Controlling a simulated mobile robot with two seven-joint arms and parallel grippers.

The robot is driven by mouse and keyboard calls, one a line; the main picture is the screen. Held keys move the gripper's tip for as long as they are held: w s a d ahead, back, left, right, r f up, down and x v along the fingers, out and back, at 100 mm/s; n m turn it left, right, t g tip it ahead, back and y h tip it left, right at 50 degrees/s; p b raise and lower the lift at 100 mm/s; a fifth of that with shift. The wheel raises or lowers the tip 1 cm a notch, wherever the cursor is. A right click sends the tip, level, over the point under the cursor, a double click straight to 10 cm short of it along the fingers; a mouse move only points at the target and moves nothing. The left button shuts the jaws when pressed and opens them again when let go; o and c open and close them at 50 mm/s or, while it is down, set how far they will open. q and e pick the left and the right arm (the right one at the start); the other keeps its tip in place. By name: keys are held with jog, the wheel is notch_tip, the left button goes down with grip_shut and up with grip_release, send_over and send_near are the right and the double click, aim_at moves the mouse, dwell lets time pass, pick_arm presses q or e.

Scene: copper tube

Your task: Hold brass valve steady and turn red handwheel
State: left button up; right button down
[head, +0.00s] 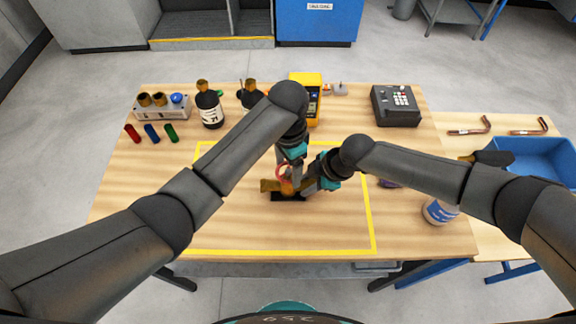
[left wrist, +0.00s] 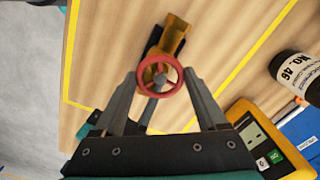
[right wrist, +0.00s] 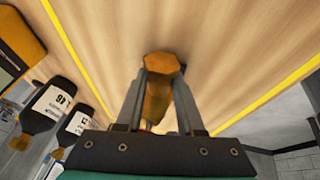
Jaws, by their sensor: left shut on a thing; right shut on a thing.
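The brass valve (head: 268,186) lies on a black base (head: 288,197) inside the yellow outline on the table. Its red handwheel (head: 281,170) faces up and is partly hidden by my arms in the head view. In the left wrist view, my left gripper (left wrist: 160,73) is shut on the rim of the handwheel (left wrist: 141,76), one finger on each side. The brass body (left wrist: 175,36) shows beyond the wheel. In the right wrist view, my right gripper (right wrist: 161,76) is shut on the valve's body (right wrist: 158,98), just behind its hexagonal end.
Black bottles (head: 208,108) and a yellow meter (head: 313,82) stand behind the work area. A dark keypad box (head: 396,106) is at the back right, and a white jar (head: 439,211) and blue bin (head: 535,159) are at the right. The front of the outlined area is clear.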

aim_at(288, 170)
pick_arm(q)
jog(key=shift+n, duration=0.6)
jog(key=o, duration=1.3)
jog(key=shift+r, duration=0.15)
notch_tip(288, 170, up, 12)
